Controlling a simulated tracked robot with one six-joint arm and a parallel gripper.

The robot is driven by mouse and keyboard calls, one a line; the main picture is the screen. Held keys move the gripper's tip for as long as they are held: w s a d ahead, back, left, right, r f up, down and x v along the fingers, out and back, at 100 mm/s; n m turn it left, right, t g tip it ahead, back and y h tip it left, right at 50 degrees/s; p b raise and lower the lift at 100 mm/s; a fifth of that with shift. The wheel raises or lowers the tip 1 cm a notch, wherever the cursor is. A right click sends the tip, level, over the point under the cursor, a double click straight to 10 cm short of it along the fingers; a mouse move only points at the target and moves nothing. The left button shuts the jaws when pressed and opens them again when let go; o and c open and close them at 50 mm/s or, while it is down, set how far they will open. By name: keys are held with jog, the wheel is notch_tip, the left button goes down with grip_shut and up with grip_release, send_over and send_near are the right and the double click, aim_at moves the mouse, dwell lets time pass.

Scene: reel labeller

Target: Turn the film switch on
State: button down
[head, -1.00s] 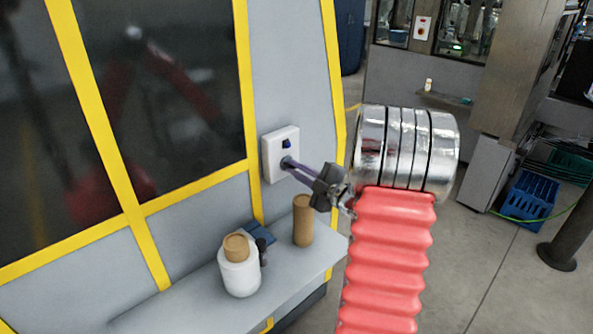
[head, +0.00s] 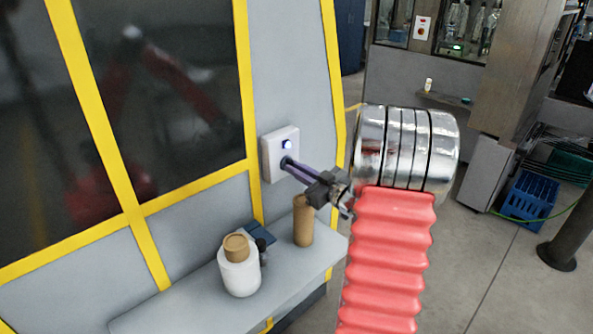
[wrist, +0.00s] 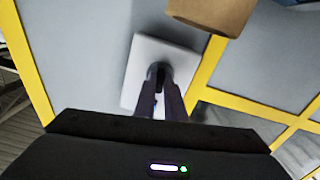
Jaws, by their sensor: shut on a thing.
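The film switch is a white box (head: 270,163) on the grey machine panel, between yellow frame strips. A small lamp (head: 287,144) near its top glows white-blue. My gripper (head: 288,163) reaches in from the right, its purple fingers shut on the switch knob low on the box. In the wrist view the white box (wrist: 140,62) lies ahead, and my fingers (wrist: 160,80) meet at the dark knob (wrist: 160,70). The fingers hide most of the knob, so its exact angle is hard to tell.
Below the switch a grey shelf (head: 180,312) holds a white jar with a brown lid (head: 239,272), a brown cylinder (head: 303,222) and a small dark blue item (head: 262,231). A blue crate (head: 530,196) stands on the floor at right.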

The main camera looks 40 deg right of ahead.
jog(key=shift+s+f+m, duration=0.1)
jog(key=shift+f+m, duration=0.25)
jog(key=shift+m, duration=0.65)
jog(key=c, duration=2.2)
grip_release()
jog(key=o, duration=0.4)
jog(key=shift+r, duration=0.2)
jog(key=s, duration=1.3)
jog(key=shift+s+d, duration=0.15)
jog(key=shift+s, duration=0.2)
